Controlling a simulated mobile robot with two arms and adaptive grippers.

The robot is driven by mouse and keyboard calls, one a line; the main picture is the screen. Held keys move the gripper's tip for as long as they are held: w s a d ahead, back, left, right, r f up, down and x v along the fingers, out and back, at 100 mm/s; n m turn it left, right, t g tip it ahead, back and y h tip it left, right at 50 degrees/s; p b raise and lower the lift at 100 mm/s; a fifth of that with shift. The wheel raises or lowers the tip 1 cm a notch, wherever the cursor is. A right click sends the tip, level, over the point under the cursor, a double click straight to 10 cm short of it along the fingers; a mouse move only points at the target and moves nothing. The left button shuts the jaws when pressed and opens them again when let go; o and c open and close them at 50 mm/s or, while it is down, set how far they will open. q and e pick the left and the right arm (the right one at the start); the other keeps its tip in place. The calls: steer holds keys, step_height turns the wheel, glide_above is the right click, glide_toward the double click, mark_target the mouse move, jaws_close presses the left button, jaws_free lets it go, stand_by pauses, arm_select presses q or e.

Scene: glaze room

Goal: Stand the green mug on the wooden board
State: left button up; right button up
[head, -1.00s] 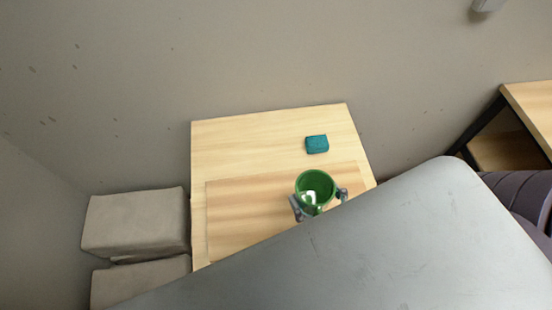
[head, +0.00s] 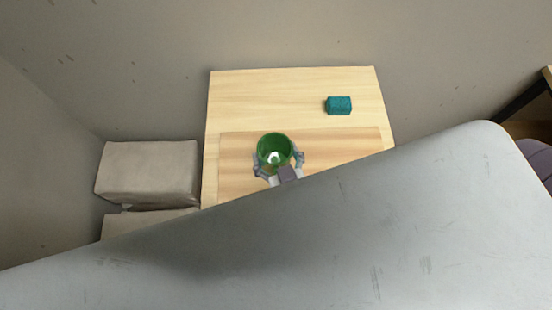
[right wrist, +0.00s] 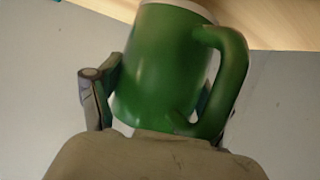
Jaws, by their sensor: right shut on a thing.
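The green mug (head: 268,143) is over the wooden board (head: 235,150), open end up, left of the board's middle. Whether its base touches the board is hidden. The board lies on the light wooden table (head: 270,92). My right gripper (head: 278,166) is shut around the mug, a finger on each side. In the right wrist view the mug (right wrist: 165,70) stands between the fingers of the right gripper (right wrist: 155,95), with a pale rim at the top and its handle toward the right. My left gripper is not in view.
A teal sponge-like block (head: 339,105) lies on the table behind the board. Stacked grey-beige blocks (head: 148,172) stand left of the table. A wall runs behind.

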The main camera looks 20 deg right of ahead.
step_height(320, 180, down, 2)
steer(key=shift+b, duration=0.35)
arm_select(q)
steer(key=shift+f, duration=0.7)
arm_select(e)
steer(key=shift+w+r, duration=0.1)
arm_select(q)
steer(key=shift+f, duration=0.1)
arm_select(e)
steer(key=o, duration=1.3)
